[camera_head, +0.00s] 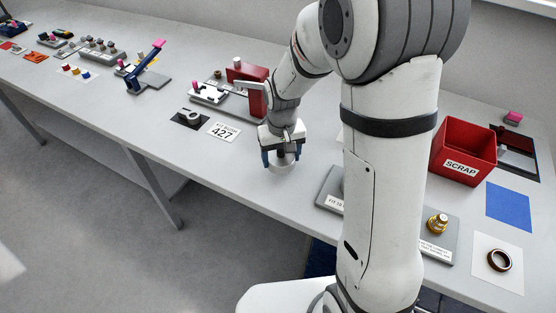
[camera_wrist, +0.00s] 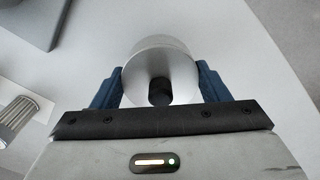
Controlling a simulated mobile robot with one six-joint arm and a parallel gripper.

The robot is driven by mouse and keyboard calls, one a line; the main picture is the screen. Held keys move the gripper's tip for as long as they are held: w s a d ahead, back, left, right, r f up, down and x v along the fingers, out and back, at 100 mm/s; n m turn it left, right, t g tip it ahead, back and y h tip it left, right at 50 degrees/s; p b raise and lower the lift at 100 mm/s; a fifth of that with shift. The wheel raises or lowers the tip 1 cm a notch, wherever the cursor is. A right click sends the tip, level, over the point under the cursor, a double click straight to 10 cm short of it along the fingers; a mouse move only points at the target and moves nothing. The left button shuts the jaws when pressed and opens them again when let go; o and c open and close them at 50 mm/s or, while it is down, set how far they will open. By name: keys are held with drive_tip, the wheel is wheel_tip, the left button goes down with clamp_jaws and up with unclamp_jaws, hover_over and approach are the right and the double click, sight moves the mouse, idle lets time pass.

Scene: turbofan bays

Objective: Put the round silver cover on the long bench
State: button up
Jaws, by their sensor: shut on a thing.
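My gripper (camera_head: 282,158) is low over the long bench (camera_head: 255,205), near its front edge. Its blue fingers are shut on the round silver cover (camera_head: 281,167), which is partly hidden by the fingers in the head view. In the wrist view the cover (camera_wrist: 160,72) is a silver disc with a dark knob at its middle, between the two blue fingers (camera_wrist: 158,88). The cover is at or just above the bench top; I cannot tell if it touches.
A red block (camera_head: 256,98) stands behind. A grey plate (camera_head: 328,192), a red scrap bin (camera_head: 463,150) and a blue mat (camera_head: 508,207) are to the right. The bench front left of my gripper is clear.

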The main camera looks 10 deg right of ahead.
sight(281, 165)
drive_tip(key=shift+f, duration=1.9)
drive_tip(key=shift+f, duration=0.2)
drive_tip(key=o, duration=1.1)
